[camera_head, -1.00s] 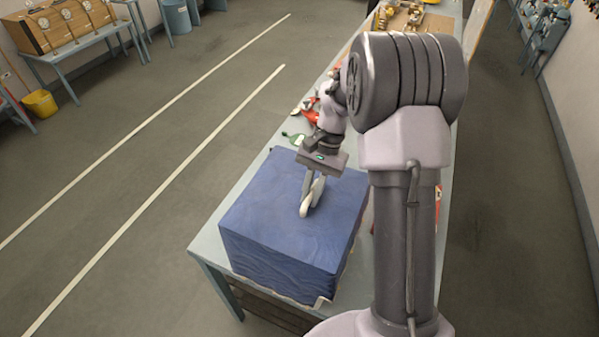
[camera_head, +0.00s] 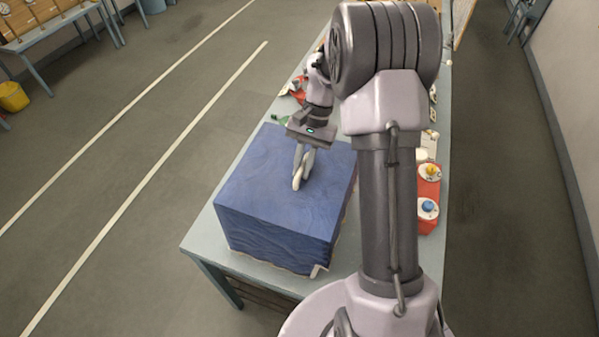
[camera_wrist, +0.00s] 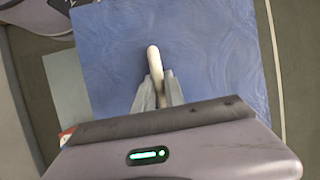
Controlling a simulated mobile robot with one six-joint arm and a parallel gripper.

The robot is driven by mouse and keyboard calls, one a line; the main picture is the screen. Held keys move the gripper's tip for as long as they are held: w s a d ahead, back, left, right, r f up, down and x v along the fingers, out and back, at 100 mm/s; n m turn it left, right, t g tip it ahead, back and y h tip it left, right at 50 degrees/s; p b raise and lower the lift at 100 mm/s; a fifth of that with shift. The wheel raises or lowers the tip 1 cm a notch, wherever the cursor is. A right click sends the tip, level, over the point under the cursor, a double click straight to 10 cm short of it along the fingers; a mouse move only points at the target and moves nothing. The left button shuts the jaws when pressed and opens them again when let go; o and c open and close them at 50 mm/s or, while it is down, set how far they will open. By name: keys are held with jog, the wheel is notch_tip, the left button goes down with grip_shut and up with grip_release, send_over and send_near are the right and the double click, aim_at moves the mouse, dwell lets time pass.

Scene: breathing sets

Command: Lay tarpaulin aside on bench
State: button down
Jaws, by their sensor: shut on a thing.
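The blue tarpaulin (camera_head: 280,218) is draped as a box shape over something hidden on the near end of the bench (camera_head: 203,243). Its top is flat and its front side hangs in creases to a pale lower edge. A white handle-like piece (camera_head: 297,179) stands up from its top; it also shows in the wrist view (camera_wrist: 154,62). My gripper (camera_head: 302,170) points down above the tarpaulin, with its fingers closed around the white piece. In the wrist view my gripper (camera_wrist: 158,88) has the tarpaulin's blue top (camera_wrist: 215,65) spread below it.
Red units with coloured knobs (camera_head: 428,207) stand along the bench's right side, partly behind my arm. Red and green items (camera_head: 290,95) lie beyond the tarpaulin. The floor to the left is open, with white lines. A yellow bucket (camera_head: 13,97) stands far left.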

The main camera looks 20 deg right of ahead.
jog(key=shift+s+a+f, duration=0.1)
jog(key=shift+s+f, duration=0.1)
jog(key=shift+f, duration=0.3)
jog(key=c, duration=1.8)
grip_release()
jog(key=shift+w, duration=0.15)
jog(key=o, duration=0.4)
